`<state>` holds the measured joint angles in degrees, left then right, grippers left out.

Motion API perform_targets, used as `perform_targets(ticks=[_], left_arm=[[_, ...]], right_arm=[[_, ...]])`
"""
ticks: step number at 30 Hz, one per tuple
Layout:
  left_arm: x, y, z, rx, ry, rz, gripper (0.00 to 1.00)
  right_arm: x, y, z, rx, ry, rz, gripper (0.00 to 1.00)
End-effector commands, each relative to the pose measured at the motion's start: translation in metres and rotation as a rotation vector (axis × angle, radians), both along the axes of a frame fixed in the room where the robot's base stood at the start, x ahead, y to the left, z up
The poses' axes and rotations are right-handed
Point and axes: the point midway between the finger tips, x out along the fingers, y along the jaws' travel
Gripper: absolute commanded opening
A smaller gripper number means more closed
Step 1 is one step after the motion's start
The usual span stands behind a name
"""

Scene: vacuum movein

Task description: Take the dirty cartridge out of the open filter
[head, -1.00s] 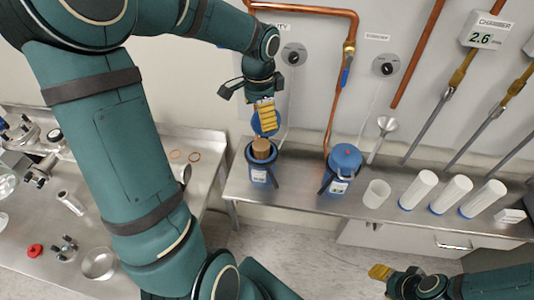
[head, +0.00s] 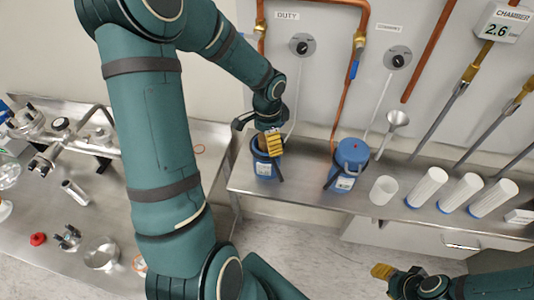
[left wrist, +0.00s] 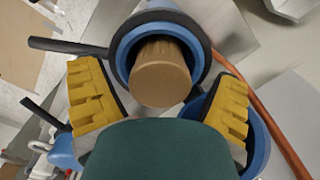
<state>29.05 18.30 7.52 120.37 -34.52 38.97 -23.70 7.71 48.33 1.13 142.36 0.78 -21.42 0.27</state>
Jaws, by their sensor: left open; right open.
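The open filter is a blue cylindrical housing (head: 266,168) on the steel bench, below my left gripper. The dirty cartridge is a brown cylinder; it stands inside the blue rim in the left wrist view (left wrist: 160,75). In the head view my left gripper (head: 273,143) mostly hides it. My left gripper is open, its yellow-padded fingers on either side of the cartridge's top in the left wrist view; I cannot tell whether they touch it. My right gripper (head: 382,272) is open and empty at the lower right, away from the filters.
A closed blue filter (head: 348,165) stands right of the open one. Copper pipes (head: 342,85) run along the wall behind. The left table (head: 100,215) holds loose fittings.

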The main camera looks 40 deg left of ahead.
Motion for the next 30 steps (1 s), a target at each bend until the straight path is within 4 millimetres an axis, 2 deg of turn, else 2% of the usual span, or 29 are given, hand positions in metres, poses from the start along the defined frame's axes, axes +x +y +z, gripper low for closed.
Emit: perform_targets(ticks=[7, 11, 12, 14, 25, 30], left_arm=[[0.0, 0.0, -0.001, 0.001, 0.0, 0.001, 0.89], [0.0, 0.0, -0.001, 0.001, 0.0, 0.001, 0.43], [0.0, 0.0, -0.001, 0.0, -0.001, 0.001, 0.29], [0.0, 0.0, -0.001, 0.0, -0.001, 0.001, 0.09], [0.001, 0.0, 0.002, 0.001, -0.002, 0.0, 0.09], [0.001, 0.001, 0.015, 0.003, -0.004, 0.002, 0.09]], right_arm=[[0.0, 0.0, 0.0, 0.0, 0.0, 0.0, 0.47], [0.0, 0.0, 0.0, 0.0, 0.0, 0.0, 0.47], [0.0, 0.0, 0.0, 0.0, 0.0, 0.0, 0.47], [0.0, 0.0, 0.0, 0.0, 0.0, 0.0, 0.47], [0.0, 0.0, 0.001, 0.0, 0.0, 0.0, 0.47], [0.0, 0.0, 0.003, 0.001, 0.0, 0.0, 0.47]])
